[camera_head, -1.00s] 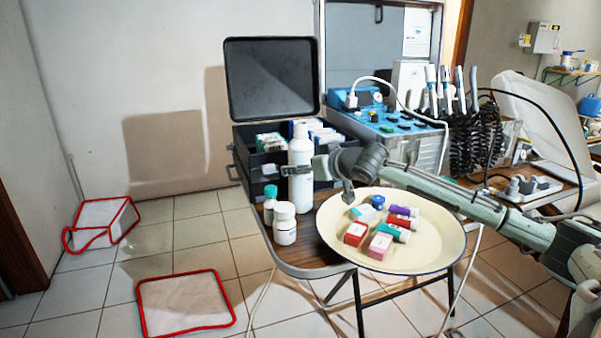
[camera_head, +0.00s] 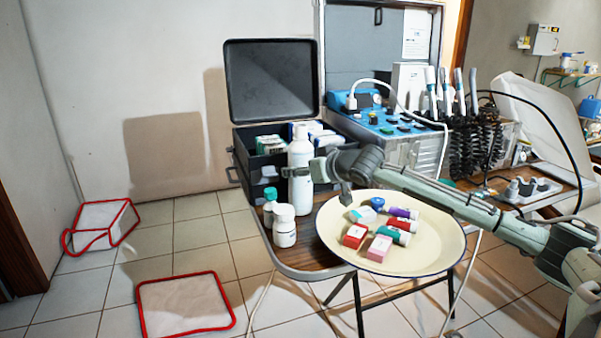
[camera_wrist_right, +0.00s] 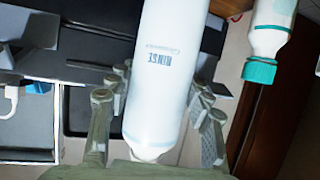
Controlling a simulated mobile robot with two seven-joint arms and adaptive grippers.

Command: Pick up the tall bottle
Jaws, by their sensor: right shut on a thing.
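The tall bottle (camera_head: 301,182) is white and stands upright at the left part of the small table, in front of the open black case. It also fills the middle of the right wrist view (camera_wrist_right: 163,75), with "RINSE" lettering on its side. My right gripper (camera_head: 298,171) reaches in from the right at about mid-height of the bottle and is shut on it. In the right wrist view the fingers (camera_wrist_right: 160,115) lie on both sides of the bottle. I cannot tell whether its base is clear of the table. My left gripper is not in view.
A teal-capped bottle (camera_head: 270,208) and a white jar (camera_head: 284,227) stand close by at the table's left edge. A cream tray (camera_head: 440,255) with several small boxes and tubes lies under my right arm. The black case (camera_head: 243,160) stands right behind.

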